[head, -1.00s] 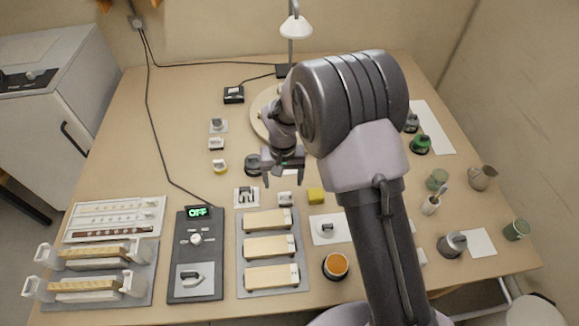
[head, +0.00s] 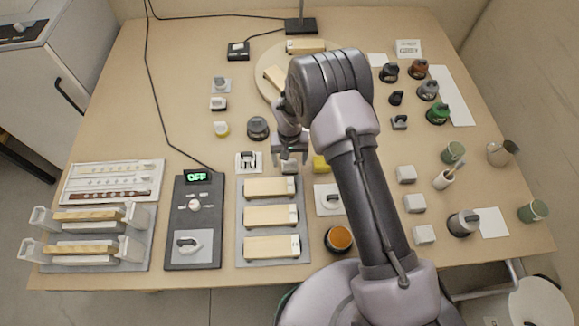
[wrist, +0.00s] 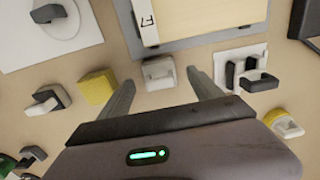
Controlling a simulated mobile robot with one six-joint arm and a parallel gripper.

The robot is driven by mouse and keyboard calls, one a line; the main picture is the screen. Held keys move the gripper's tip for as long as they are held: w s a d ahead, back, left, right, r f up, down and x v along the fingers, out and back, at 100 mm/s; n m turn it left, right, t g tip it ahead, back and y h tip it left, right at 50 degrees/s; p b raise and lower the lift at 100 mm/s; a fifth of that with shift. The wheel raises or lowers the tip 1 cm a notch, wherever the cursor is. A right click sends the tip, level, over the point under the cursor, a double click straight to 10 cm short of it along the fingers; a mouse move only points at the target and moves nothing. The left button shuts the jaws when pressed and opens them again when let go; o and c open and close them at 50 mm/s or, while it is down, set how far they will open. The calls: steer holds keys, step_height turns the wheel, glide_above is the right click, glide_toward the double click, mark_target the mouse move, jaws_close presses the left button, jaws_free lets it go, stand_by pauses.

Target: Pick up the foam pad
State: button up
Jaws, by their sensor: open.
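No label marks the foam pad. A small pale grey-white block with a raised grip (wrist: 158,73) lies between my finger lines in the wrist view and may be it. In the head view this block (head: 289,168) sits just beyond the tray of long blocks, partly behind my fingers. A plain yellow block (head: 321,165) stands just right of it, and it also shows in the wrist view (wrist: 97,87). My gripper (head: 291,157) is open and empty, pointing down over the pale block. I cannot tell the remaining height.
A grey tray (head: 244,235) with long cream blocks lies on the near side. A white plate with dark clips (head: 249,162) stands close left, a white plate with a knob (head: 328,199) close right. A dark round knobbed piece (head: 258,128) is beyond.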

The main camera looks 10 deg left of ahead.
step_height(320, 180, down, 2)
steer(key=shift+r, duration=0.1)
steer(key=shift+c, duration=1.3)
steer(key=c, duration=1.2)
steer(key=shift+o, duration=0.2)
step_height(320, 180, up, 10)
steer(key=shift+r+p, duration=0.1)
steer(key=shift+p, duration=1.15)
steer(key=o, duration=0.7)
steer(key=c, duration=0.6)
